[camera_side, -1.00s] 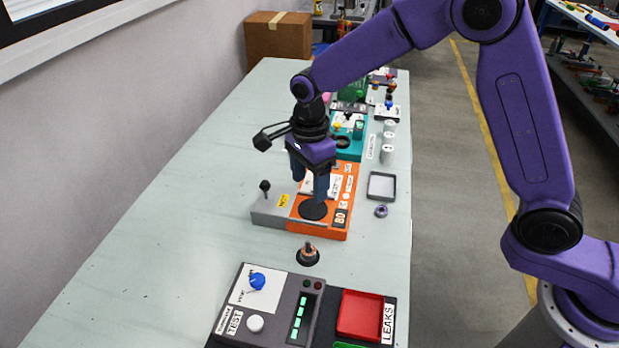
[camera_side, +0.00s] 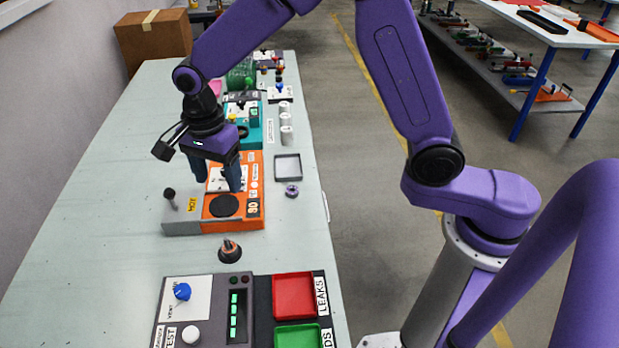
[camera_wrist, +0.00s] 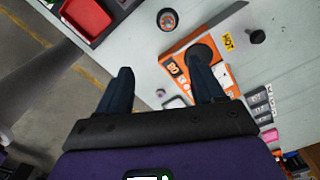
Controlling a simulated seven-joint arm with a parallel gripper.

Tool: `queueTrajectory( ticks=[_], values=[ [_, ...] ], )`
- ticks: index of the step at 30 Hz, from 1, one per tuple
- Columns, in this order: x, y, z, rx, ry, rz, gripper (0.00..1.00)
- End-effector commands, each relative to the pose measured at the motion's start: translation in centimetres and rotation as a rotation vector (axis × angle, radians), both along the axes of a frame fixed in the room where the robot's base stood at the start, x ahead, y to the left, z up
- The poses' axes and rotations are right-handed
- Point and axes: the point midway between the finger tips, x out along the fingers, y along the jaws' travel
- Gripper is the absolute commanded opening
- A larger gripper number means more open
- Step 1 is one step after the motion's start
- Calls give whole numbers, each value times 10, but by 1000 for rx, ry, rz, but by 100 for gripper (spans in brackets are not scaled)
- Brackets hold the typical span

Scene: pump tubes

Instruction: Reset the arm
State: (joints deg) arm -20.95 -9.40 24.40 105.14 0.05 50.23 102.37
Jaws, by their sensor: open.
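My gripper (camera_side: 217,180) is purple with dark blue fingers. It points down above the orange and grey station marked HOT (camera_side: 250,190). Its fingers are apart with nothing between them. In the side view the right fingertip appears just above the round black plate (camera_side: 224,205) of that station. In the wrist view my gripper's two fingers (camera_wrist: 161,76) are spread. The orange station (camera_wrist: 180,65) shows there beyond the right finger, with its black plate (camera_wrist: 199,54) near that fingertip.
A black-handled lever (camera_side: 170,195) stands on the grey part. A dark cone-shaped piece (camera_side: 230,250) stands in front. Nearer is the test panel (camera_side: 205,300) with a red tray (camera_side: 293,295) and a green tray (camera_side: 298,336). A grey tray (camera_side: 288,167) and a purple ring (camera_side: 292,191) lie right. The table's left side is clear.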

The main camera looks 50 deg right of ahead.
Motion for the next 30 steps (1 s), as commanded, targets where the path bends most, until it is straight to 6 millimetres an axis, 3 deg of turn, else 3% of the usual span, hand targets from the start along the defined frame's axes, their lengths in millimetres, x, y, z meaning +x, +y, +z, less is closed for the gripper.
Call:
queueTrajectory(
  ticks=[14,30],
  values=[
    [-79,-41,33,2,-12,785,67],
    [-191,-116,49,0,-29,1673,67]
  ],
)
